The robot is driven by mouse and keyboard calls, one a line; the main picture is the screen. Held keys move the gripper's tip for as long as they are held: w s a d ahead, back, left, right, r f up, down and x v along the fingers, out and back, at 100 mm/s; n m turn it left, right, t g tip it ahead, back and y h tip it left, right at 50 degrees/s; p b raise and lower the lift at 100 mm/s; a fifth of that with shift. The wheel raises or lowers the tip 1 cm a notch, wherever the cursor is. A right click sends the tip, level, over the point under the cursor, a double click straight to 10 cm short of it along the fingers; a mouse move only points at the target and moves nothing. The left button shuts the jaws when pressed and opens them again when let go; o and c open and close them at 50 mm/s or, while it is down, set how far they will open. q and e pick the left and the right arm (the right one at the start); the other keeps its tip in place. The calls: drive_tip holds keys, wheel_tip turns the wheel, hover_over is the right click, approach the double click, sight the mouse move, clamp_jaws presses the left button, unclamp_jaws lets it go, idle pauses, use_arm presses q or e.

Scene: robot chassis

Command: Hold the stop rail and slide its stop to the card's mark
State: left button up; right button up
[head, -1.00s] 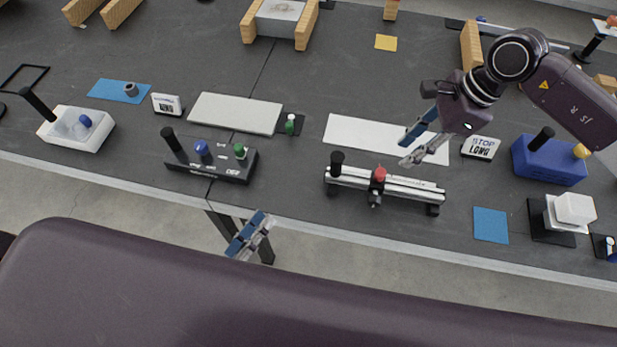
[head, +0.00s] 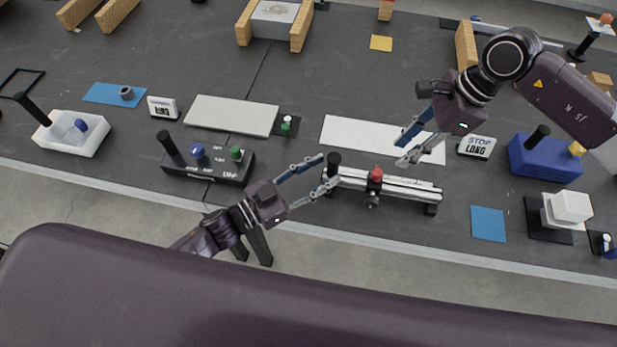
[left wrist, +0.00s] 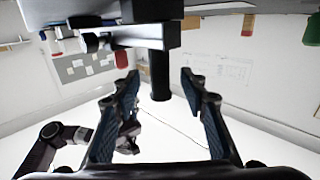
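The stop rail (head: 408,189) is a silver bar on black feet, lying near the table's front edge. A black upright handle (head: 334,160) stands at its left end. The stop with its red knob (head: 376,174) sits left of the rail's middle. The card (head: 477,147) reads "STOP LONG" and stands behind the rail to the right. My left gripper (head: 328,169) is open at the handle, its fingertips at the handle's left side. In the left wrist view the black handle (left wrist: 160,76) shows between the spread fingers, not gripped. My right gripper (head: 402,151) is open and empty above and behind the rail.
A white strip (head: 350,131) lies behind the rail. A black box with knobs (head: 210,166) stands to the left. A blue box (head: 543,160) and a blue mat (head: 488,224) are to the right. The table's front edge runs close before the rail.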

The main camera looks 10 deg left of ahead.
sight(329, 169)
use_arm(q)
drive_tip(key=shift+x, duration=1.85)
clamp_jaws()
